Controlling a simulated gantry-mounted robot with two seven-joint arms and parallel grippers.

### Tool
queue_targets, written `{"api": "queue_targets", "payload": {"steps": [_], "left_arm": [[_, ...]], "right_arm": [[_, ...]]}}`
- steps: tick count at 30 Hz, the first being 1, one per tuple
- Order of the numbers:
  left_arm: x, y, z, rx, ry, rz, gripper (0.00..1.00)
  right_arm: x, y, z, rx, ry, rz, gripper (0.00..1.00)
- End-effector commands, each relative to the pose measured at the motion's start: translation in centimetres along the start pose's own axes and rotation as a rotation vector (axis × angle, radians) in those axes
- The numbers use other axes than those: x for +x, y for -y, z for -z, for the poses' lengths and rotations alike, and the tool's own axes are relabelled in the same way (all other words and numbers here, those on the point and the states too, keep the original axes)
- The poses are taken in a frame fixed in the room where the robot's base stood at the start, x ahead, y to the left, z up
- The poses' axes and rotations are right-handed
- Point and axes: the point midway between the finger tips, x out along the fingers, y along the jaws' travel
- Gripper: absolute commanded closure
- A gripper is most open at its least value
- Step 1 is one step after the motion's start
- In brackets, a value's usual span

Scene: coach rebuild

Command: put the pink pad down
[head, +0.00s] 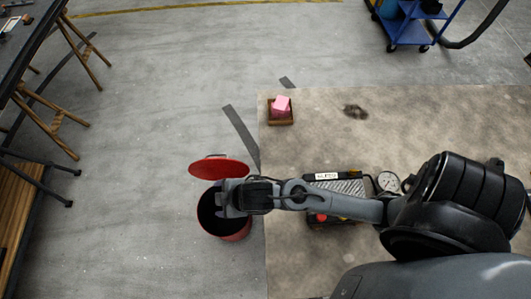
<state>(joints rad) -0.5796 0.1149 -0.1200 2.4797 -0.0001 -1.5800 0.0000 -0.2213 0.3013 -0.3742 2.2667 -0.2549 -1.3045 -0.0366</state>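A pink pad (281,103) rests in a small brown open box (280,121) on the brown floor mat, and it looks tilted above the rim. My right arm reaches in from the right. Its gripper (222,199) is over the mouth of a red bin with a dark inside, well below the pad in the picture and apart from it. The fingers are small and dark against the bin, so I cannot tell whether they are open or shut. I see nothing clearly held in them. My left gripper is not in view.
The red bin (232,236) stands at the mat's left edge, its red lid (218,168) behind it. A device with a gauge (389,181) lies partly under my arm. A blue cart (405,28) stands top right; trestles stand left. The mat (430,120) is mostly clear.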

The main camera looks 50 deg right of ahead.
Motion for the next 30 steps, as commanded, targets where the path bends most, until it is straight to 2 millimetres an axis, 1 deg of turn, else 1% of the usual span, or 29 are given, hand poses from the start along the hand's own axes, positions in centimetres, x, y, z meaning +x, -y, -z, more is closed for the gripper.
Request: {"api": "queue_targets", "payload": {"steps": [1, 3, 6, 9, 12, 16, 25, 28, 30], "left_arm": [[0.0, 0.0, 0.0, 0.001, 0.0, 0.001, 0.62], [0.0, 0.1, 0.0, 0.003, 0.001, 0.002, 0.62], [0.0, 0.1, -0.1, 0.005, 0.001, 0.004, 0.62], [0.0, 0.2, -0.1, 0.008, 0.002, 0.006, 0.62], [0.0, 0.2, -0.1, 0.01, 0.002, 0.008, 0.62], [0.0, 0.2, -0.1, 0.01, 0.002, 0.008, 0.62], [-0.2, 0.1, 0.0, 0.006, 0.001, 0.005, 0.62], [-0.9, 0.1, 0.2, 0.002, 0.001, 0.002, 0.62], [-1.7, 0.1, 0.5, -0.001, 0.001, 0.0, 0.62]], "right_arm": [[-1.1, 0.1, -2.3, 0.121, 0.056, 0.006, 0.23], [-2.6, 0.0, -5.2, 0.262, 0.131, 0.004, 0.23], [-4.4, 0.1, -8.8, 0.418, 0.226, 0.003, 0.23], [-5.8, 0.3, -11.3, 0.525, 0.293, 0.001, 0.23], [-6.7, 0.5, -12.8, 0.585, 0.331, -0.001, 0.23], [-7.1, 0.7, -13.4, 0.61, 0.35, -0.001, 0.23], [-7.2, 0.6, -13.2, 0.607, 0.349, -0.001, 0.23], [-7.8, 0.4, -12.9, 0.607, 0.349, -0.001, 0.23], [-8.5, 0.1, -12.4, 0.606, 0.348, -0.001, 0.23]]}}
